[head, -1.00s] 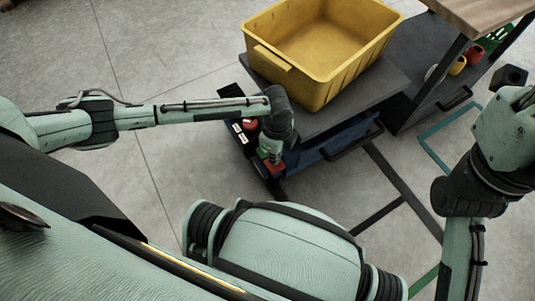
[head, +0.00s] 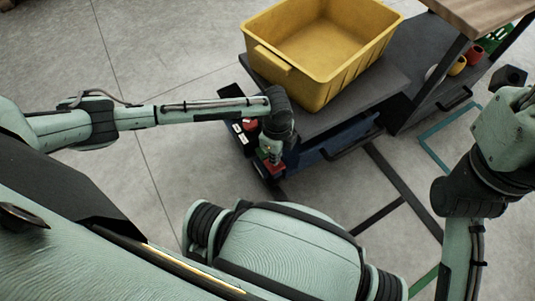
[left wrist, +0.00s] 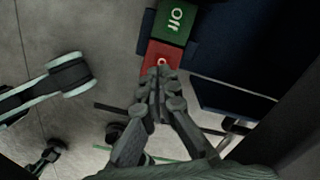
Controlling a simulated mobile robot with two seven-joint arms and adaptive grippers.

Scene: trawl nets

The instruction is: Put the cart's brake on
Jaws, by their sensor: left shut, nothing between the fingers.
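The cart (head: 318,118) has a dark deck and a blue lower frame. Low at its near end are a red pedal (head: 275,169) and a green pedal, set side by side. In the left wrist view the green pedal (left wrist: 176,20) reads "Off"; the red pedal (left wrist: 160,57) bears lettering mostly hidden by my fingers. My left gripper (head: 272,158) points down at the red pedal, shut and empty. In the left wrist view its fingertips (left wrist: 161,74) overlap the red pedal's near edge and look to be touching it.
A yellow bin (head: 327,82) stands on the cart. A wood-topped table (head: 480,14) with red and yellow items below stands beyond, at the right. Dark and teal floor lines (head: 437,132) run right of the cart. The floor to the left is clear.

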